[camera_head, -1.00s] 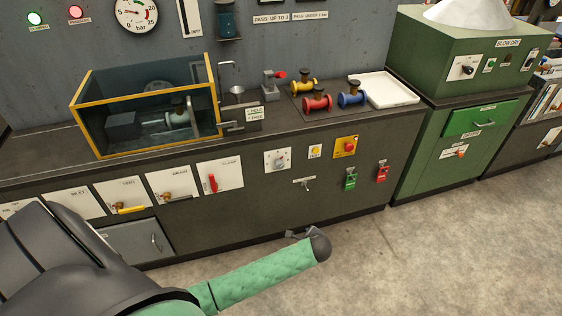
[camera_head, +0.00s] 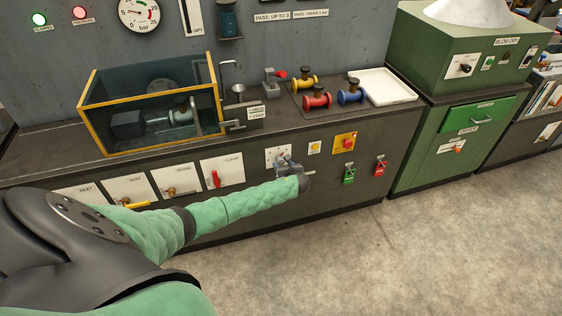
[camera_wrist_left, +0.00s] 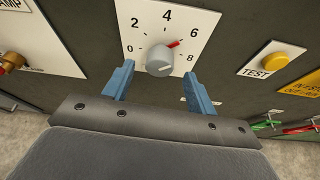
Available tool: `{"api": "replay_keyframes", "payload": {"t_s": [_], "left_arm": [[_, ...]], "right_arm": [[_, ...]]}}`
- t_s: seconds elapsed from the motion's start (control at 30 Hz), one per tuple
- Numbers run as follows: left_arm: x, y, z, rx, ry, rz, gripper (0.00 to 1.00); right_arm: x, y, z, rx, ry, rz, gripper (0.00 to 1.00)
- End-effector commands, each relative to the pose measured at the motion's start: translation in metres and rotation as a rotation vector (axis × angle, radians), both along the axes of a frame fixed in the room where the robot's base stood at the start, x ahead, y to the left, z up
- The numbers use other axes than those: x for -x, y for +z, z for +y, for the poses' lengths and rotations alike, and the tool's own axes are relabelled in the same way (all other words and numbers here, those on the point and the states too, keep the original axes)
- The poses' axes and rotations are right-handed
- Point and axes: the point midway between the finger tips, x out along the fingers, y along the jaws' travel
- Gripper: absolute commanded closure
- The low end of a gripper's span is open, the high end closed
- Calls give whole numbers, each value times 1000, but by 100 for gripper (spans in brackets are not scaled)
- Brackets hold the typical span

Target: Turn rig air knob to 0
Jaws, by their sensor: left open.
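The rig air knob (camera_wrist_left: 159,61) is a round grey knob on a white dial plate (camera_wrist_left: 185,20) marked 0 to 8. Its red pointer points up and right, about at the 6. My left gripper (camera_wrist_left: 159,72) is open, its two blue fingers one on each side of the knob's lower part, with visible gaps. In the head view, my left gripper (camera_head: 288,166) is at the cabinet front, hiding most of the knob and part of its plate (camera_head: 270,153). My right gripper is not in view.
A yellow TEST button (camera_wrist_left: 277,62) is right of the dial. A red-on-yellow stop button (camera_head: 347,142), green tag (camera_head: 349,174) and red tag (camera_head: 380,167) are farther right. A red-levered valve plate (camera_head: 222,171) is left. Clear floor lies in front.

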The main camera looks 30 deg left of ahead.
Motion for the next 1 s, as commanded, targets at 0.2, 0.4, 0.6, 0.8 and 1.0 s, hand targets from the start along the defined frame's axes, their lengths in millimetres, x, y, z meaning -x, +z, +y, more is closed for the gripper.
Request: {"api": "replay_keyframes", "payload": {"t_s": [0.2,0.4,0.6,0.8,1.0], "left_arm": [[-16,-9,19,1,1,0,43],[-22,-15,29,2,1,1,43],[-24,-16,30,3,0,0,43],[-24,-17,30,3,0,0,51],[-24,-17,30,3,0,0,88]], "right_arm": [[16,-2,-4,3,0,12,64],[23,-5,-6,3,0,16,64],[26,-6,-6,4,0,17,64],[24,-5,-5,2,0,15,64],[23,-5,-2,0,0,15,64]]}}
